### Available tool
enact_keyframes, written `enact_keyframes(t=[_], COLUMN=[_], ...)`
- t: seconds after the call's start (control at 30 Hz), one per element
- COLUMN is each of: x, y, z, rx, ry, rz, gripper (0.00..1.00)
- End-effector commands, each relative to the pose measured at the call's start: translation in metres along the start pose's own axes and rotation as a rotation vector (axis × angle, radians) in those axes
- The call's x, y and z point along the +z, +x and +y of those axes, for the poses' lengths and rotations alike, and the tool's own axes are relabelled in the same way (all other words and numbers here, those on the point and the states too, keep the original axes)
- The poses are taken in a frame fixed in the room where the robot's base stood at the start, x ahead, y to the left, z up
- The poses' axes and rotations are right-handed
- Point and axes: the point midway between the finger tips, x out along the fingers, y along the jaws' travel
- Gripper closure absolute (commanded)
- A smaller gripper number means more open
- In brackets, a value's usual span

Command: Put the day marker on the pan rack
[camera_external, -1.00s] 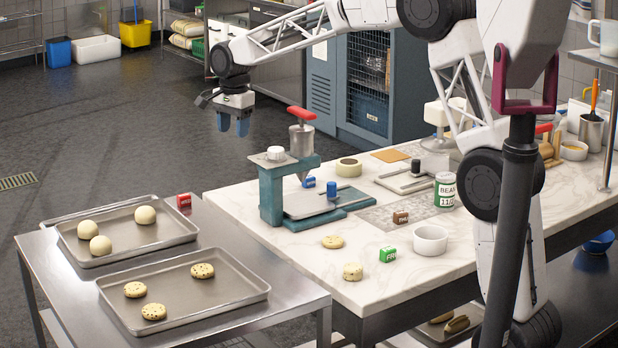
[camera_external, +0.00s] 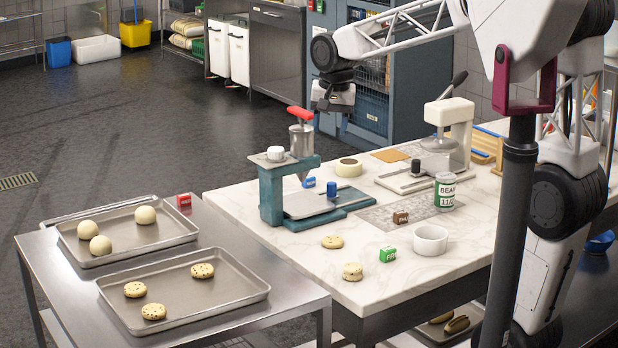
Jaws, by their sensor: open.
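Small lettered cubes that look like day markers stand about: a green one (camera_external: 388,254) and a brown one (camera_external: 401,217) on the marble counter, a blue one (camera_external: 309,182) at the press, and a red one (camera_external: 184,200) on the steel table. The red one is beside the back sheet pan (camera_external: 185,237). My gripper (camera_external: 331,119) is open and empty, high above the back of the counter, behind the press and apart from every cube. Its fingers are hard to separate from the dark cabinet. I cannot tell which thing is the pan rack; the steel table (camera_external: 62,290) holds pans.
A teal press (camera_external: 271,197) with a red handle stands at the counter's left. A tape roll (camera_external: 349,167), a white-and-grey machine (camera_external: 448,130), a labelled can (camera_external: 445,191) and a white bowl (camera_external: 430,239) stand on the counter. Pale dough and speckled rounds lie on the pans.

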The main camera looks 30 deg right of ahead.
Motion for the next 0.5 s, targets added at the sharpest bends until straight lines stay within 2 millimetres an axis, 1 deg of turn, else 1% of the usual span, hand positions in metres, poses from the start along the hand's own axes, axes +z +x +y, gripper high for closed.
enact_keyframes(t=[0.03, 0.1, 0.27, 0.5], x=[0.009, 0.020, 0.047, 0.089], y=[-0.002, -0.003, -0.004, 0.001], z=[0.013, 0.029, 0.064, 0.116], rx=[-0.003, -0.005, -0.011, -0.016], ry=[-0.024, -0.063, -0.155, -0.290], rz=[0.005, 0.009, 0.022, 0.042], gripper=[0.48, 0.48, 0.48, 0.48])
